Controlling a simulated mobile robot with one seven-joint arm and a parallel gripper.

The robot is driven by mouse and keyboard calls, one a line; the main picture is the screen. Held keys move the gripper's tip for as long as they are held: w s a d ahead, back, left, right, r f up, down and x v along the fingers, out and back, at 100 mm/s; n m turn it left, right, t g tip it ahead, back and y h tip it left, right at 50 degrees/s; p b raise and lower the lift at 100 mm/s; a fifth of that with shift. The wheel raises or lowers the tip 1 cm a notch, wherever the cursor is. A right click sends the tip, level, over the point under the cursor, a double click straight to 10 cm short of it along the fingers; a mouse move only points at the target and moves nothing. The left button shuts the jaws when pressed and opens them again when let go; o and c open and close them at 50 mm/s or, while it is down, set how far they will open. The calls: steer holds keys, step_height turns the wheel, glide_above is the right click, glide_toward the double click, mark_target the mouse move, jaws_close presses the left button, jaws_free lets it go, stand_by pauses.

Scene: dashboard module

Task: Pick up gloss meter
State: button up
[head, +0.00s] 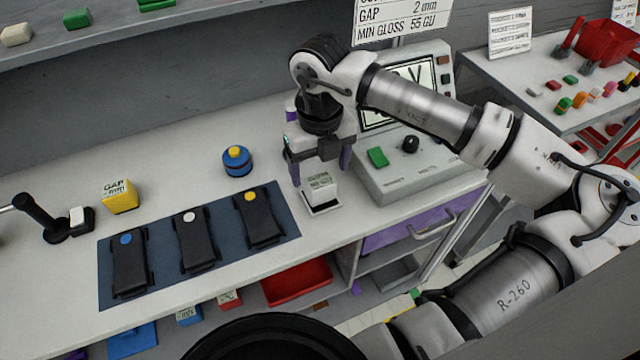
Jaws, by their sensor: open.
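I cannot tell whether either finger touches the box. Nothing is held.
A console with a screen, green button and black knob (410,143) is close on the right. A blue mat (175,249) with three black devices lies left. A blue-yellow round piece (237,161) and yellow gap block (119,196) stand behind it. The bench's front edge is near.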

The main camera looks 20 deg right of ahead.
mark_target(320, 180)
steer(key=shift+f+p, duration=0.75)
steer(key=shift+f, duration=1.45)
steer(key=shift+c, duration=0.3)
steer(key=c, duration=1.2)
